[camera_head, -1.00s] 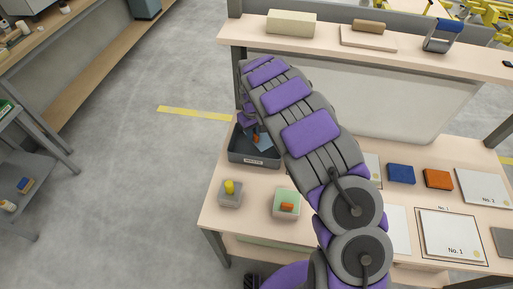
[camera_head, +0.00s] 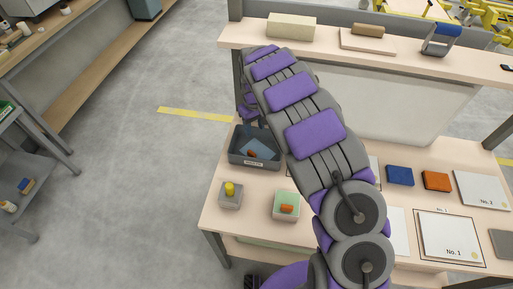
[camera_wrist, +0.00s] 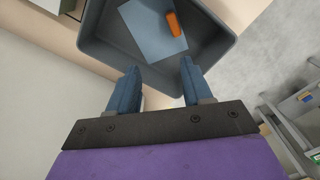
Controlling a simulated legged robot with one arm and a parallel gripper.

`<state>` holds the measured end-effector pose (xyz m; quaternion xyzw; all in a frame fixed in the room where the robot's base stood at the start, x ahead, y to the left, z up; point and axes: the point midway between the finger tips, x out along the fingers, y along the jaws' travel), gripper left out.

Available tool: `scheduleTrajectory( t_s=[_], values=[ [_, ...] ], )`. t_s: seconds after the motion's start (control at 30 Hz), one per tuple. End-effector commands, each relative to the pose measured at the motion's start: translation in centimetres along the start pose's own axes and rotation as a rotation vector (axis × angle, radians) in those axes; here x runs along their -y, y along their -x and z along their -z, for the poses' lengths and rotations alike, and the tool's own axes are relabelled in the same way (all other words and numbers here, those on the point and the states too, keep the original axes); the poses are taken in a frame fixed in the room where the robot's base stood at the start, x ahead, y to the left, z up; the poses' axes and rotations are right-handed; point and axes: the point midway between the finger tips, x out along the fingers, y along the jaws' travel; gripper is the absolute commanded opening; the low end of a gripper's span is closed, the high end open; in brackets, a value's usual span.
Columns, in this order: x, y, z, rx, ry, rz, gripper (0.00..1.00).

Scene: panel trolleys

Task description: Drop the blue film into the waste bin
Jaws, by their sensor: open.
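The blue film (camera_head: 260,149) is a pale blue sheet lying inside the grey waste bin (camera_head: 252,162), which stands on the left end of the workbench. In the wrist view the film (camera_wrist: 150,32) rests in the bin (camera_wrist: 228,62) with an orange piece at its upper right. My gripper (camera_wrist: 159,80) is open and empty, with its two blue-grey fingers apart over the bin's near rim and clear of the film. In the head view my purple and grey arm hides most of the gripper.
Two small trays (camera_head: 230,195) and (camera_head: 286,205) stand in front of the bin, holding a yellow piece and an orange piece. Blue (camera_head: 400,175) and orange (camera_head: 436,181) blocks and white panels lie to the right. A shelf (camera_head: 370,50) crosses above the bench.

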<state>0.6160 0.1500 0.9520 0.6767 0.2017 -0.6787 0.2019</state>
Motion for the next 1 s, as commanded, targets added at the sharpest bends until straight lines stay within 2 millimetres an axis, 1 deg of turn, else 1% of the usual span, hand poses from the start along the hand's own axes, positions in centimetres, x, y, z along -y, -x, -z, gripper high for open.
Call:
scheduleTrajectory(
  t_s=[0.03,0.3,0.5,0.6,0.7,1.0],
  values=[
    [-0.1,1.5,0.0,-0.004,0.0,-0.001,0.5],
    [-0.1,7.5,0.1,-0.004,-0.001,-0.002,0.5],
    [-0.2,10.8,0.1,-0.003,0.0,-0.001,0.5],
    [-0.2,11.8,0.1,-0.003,0.0,0.0,0.5],
    [-0.2,12.4,0.0,-0.001,-0.001,0.001,0.5],
    [-0.4,12.5,-0.1,0.0,-0.001,0.003,0.5]
  ],
)
